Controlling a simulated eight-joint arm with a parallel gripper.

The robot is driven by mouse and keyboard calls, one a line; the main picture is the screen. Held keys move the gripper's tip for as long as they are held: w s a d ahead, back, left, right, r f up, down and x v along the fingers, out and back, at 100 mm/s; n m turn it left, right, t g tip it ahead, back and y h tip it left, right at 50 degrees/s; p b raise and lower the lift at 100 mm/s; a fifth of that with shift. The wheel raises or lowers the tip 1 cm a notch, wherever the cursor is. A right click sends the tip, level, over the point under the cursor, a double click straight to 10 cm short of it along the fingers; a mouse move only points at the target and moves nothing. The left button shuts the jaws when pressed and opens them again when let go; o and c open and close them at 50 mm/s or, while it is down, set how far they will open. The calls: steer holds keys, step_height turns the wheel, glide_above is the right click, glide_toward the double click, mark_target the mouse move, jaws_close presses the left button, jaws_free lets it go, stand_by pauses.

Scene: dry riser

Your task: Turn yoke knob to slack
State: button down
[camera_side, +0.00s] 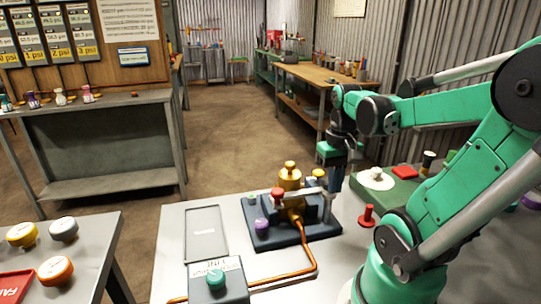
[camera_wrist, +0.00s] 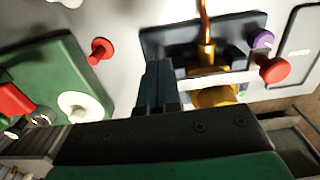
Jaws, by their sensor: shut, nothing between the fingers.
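A fixture with a dark blue base (camera_side: 262,238) stands on the grey table and carries a brass body (camera_side: 290,180). A silver bar (camera_side: 306,193) crosses it, with a red knob (camera_side: 277,194) at its left end; the red knob also shows in the wrist view (camera_wrist: 275,69). A purple knob (camera_side: 261,225) sits low on the base, and a yellow knob (camera_side: 319,175) is behind the bar. I cannot tell for sure which is the yoke knob. My gripper (camera_side: 337,180) points down beside the bar's right end, shut and empty; its fingers show in the wrist view (camera_wrist: 157,92).
A copper hose (camera_side: 312,262) runs from the fixture toward a grey box with a teal knob (camera_side: 216,278). A red peg (camera_side: 367,215) stands right of the base. A green block with a white disc (camera_side: 376,179) is farther right. A flat grey plate (camera_side: 206,233) lies left.

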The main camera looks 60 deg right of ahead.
steer(key=shift+s+d, duration=0.35)
steer(key=shift+d, duration=0.05)
stand_by(0.4)
step_height(320, 180, up, 6)
steer(key=shift+s+a, duration=0.25)
steer(key=shift+s, duration=0.1)
stand_by(0.3)
steer(key=shift+w, duration=0.1)
steer(key=w+a+f+n+t, duration=0.2)
steer(key=w+a+n+t, duration=0.1)
steer(key=w+a, duration=0.3)
steer(key=w+a+f+n+t, duration=0.1)
steer(key=w+a+n+t, duration=0.3)
steer(key=a, duration=0.6)
steer(key=w+n, duration=0.2)
steer(key=w, duration=0.1)
steer(key=shift+a+f, duration=0.15)
steer(key=shift+f, duration=0.25)
